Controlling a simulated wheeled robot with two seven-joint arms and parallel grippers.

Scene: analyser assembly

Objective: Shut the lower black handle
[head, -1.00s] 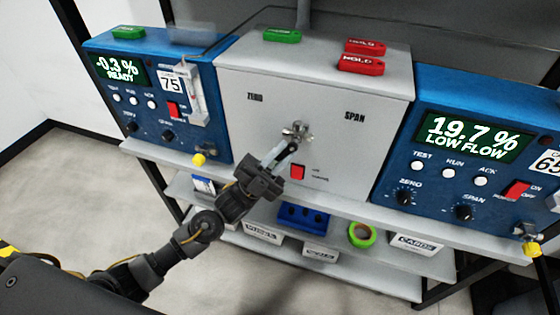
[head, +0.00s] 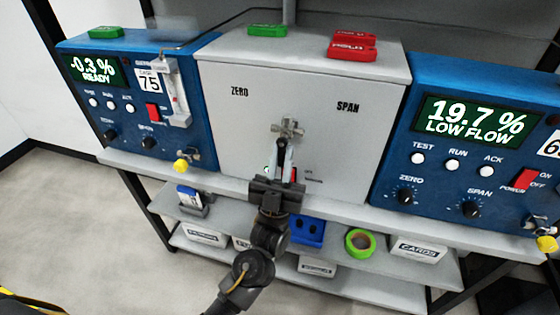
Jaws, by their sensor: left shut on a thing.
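The grey panel box (head: 330,105) between the two blue analysers carries a metal valve fitting (head: 291,128) under the ZERO and SPAN labels. The lower black handle (head: 283,143) hangs just below the fitting, mostly hidden by my gripper. My left gripper (head: 282,158) comes up from below and is shut on this handle, its fingers pointing nearly straight up the panel face. The handle's exact angle is hard to see behind the fingers. My right gripper is not in view.
A red switch (head: 294,175) sits just right of the fingers, partly covered. Blue analysers stand left (head: 72,100) and right (head: 385,185). Red tags (head: 351,50) and a green tag (head: 268,31) lie on the box top. A shelf with green tape (head: 360,242) and bins is below.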

